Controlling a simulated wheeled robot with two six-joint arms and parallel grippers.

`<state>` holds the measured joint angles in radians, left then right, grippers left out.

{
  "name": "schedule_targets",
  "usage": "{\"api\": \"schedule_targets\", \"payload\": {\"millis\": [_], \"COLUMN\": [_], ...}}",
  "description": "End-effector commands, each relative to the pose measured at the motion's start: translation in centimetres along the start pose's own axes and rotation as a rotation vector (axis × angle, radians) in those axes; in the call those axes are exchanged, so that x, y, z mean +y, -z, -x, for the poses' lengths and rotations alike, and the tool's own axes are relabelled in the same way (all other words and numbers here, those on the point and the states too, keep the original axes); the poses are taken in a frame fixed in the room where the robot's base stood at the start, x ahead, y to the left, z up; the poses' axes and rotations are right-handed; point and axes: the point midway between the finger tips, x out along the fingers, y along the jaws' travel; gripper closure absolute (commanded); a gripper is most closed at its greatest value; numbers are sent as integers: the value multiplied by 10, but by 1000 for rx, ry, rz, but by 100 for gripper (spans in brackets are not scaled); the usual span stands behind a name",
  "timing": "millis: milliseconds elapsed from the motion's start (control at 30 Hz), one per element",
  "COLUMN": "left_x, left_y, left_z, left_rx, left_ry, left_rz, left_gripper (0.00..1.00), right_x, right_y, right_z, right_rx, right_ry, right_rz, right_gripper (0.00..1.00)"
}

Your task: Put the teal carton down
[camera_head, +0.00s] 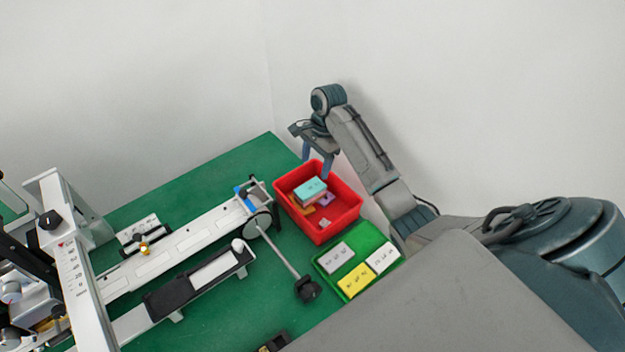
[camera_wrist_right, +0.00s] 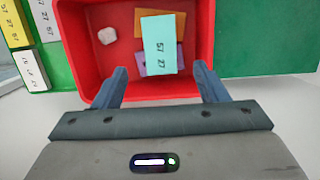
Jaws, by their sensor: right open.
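The teal carton (camera_head: 310,189) lies in the red bin (camera_head: 335,236), on top of other cartons. In the right wrist view the teal carton (camera_wrist_right: 158,45) shows printed digits and lies over an orange carton (camera_wrist_right: 181,22) and a purple carton (camera_wrist_right: 142,66). My right gripper (camera_head: 318,170) is at the bin's far edge. In the wrist view its two fingers (camera_wrist_right: 160,84) are spread wide and empty, with the teal carton beyond them, apart from both. My left gripper does not show.
A green tray (camera_head: 323,262) with grey, yellow and white cartons stands beside the bin. A conveyor machine (camera_head: 180,250) with a rod and black knob (camera_head: 307,290) fills the left of the green table. A small white item (camera_wrist_right: 107,36) lies in the bin.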

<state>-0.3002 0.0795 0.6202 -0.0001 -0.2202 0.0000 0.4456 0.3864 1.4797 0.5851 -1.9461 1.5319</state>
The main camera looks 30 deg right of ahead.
Motion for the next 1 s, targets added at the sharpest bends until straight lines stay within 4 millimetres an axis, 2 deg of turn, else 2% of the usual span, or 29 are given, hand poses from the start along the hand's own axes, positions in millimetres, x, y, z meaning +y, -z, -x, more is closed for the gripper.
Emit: {"api": "schedule_targets", "payload": {"millis": [100, 167, 300, 1000], "left_x": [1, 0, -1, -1], "left_y": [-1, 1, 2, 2], "left_z": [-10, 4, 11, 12], "left_rx": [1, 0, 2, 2], "left_ry": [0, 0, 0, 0], "left_rz": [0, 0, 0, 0], "left_gripper": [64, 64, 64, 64], "right_x": [-1, 0, 0, 0], "right_y": [1, -1, -1, 0], "right_z": [23, 37, 46, 47], "right_rx": [2, 1, 0, -1], "right_ry": [4, 0, -1, -1], "right_rz": [1, -1, -1, -1], "right_gripper": [34, 34, 34, 34]}}
